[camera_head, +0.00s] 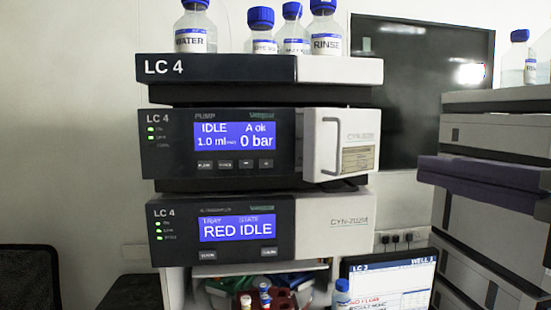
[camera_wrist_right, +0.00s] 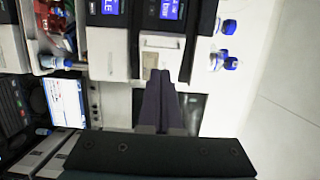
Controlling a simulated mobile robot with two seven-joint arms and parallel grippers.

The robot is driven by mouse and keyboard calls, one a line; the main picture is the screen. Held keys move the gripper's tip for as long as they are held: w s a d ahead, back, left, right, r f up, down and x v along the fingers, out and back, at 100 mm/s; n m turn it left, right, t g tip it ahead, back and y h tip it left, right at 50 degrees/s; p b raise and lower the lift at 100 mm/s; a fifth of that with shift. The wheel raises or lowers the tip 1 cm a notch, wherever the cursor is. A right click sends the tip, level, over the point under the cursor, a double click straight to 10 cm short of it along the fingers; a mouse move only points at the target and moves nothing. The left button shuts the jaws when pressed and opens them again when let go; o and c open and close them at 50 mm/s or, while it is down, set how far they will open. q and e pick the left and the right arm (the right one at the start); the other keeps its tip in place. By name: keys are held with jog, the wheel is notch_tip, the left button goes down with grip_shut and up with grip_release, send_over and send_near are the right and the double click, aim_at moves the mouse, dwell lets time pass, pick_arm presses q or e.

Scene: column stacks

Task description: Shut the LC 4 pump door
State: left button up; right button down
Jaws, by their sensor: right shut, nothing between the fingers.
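The LC 4 pump (camera_head: 220,142) is the middle module of the stack, with a blue screen reading IDLE. Its white door (camera_head: 361,125), with an upright handle (camera_head: 323,148) and a small label, is on the right of its front. The door's left edge seems to stand slightly out from the front; how far is hard to tell. My right gripper (camera_head: 425,168) comes in from the right, shut and empty, its tips right of the door and apart from it. In the right wrist view the shut fingers (camera_wrist_right: 165,73) point toward the door (camera_wrist_right: 161,42). My left gripper is not in view.
Capped bottles (camera_head: 325,40) stand on the top module. The autosampler (camera_head: 220,230) sits below the pump, above a red vial rack (camera_head: 275,300) and a monitor (camera_head: 392,280). Another module stack (camera_head: 480,240) stands at the right, behind my right gripper. A gap separates the stacks.

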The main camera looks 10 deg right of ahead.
pick_arm(q)
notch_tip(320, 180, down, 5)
jog(key=b, duration=0.5)
pick_arm(e)
jog(key=p, duration=0.5)
send_near(340, 150)
jog(key=x, duration=0.5)
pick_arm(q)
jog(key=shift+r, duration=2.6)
pick_arm(e)
jog(key=shift+x, duration=0.9)
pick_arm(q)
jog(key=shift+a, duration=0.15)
